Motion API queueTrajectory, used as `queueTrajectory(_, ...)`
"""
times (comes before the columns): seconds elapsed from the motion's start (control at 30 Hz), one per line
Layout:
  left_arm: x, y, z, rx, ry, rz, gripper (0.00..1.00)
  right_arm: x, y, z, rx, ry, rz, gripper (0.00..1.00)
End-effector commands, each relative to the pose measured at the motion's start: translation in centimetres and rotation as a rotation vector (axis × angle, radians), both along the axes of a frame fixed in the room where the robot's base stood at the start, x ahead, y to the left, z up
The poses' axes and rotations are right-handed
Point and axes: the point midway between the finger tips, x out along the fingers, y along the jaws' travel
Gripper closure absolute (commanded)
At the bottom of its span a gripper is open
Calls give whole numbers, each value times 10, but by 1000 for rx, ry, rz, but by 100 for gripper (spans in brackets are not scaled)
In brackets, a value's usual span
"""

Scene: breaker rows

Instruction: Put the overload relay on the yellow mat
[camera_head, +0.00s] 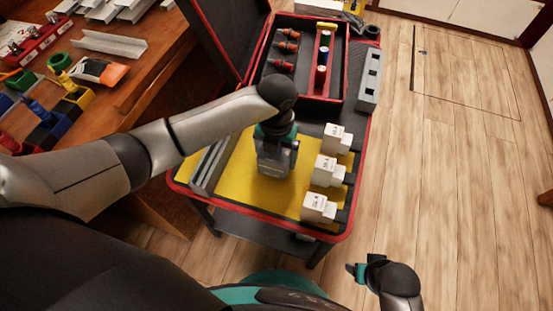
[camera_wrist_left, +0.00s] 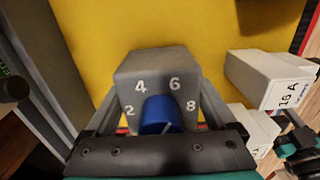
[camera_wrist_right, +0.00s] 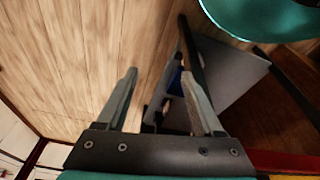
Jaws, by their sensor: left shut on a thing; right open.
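The overload relay is a grey block (camera_wrist_left: 155,64) with a blue dial and the numbers 2, 4, 6 and 8 on its face. My left gripper (camera_wrist_left: 158,108) is shut on it, one finger on each side. In the head view the left gripper (camera_head: 276,158) and the relay are over the middle of the yellow mat (camera_head: 234,184), on the cart top. I cannot tell whether the relay touches the mat. My right gripper (camera_head: 360,271) is open and empty off the cart's near right side; its spread fingers show in the right wrist view (camera_wrist_right: 160,80).
Three white breakers (camera_head: 325,170) stand in a row along the mat's right side, close to the relay. A grey rail (camera_head: 208,167) lies at the left edge. A red-edged case (camera_head: 303,96) with parts sits behind. A wooden bench (camera_head: 150,75) is at the left.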

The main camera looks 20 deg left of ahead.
Motion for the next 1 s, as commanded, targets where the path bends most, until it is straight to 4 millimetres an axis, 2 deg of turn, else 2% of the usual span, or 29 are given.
queueTrajectory(0.13,1,-1,-10,-3,-3,-1,100,4,0,7,2,-13,-1,31)
queueTrajectory(0.6,1,-1,-14,-2,-3,-1,100,7,1,12,3,-21,-1,31)
queueTrajectory(0.63,0,0,-15,-1,-1,-1,8,8,1,14,4,-24,-1,31)
queueTrajectory(0.7,0,0,-14,-1,-1,-1,0,8,1,14,4,-24,-1,31)
queueTrajectory(1.0,0,0,-13,-1,-1,-1,0,7,1,14,3,-23,-1,31)
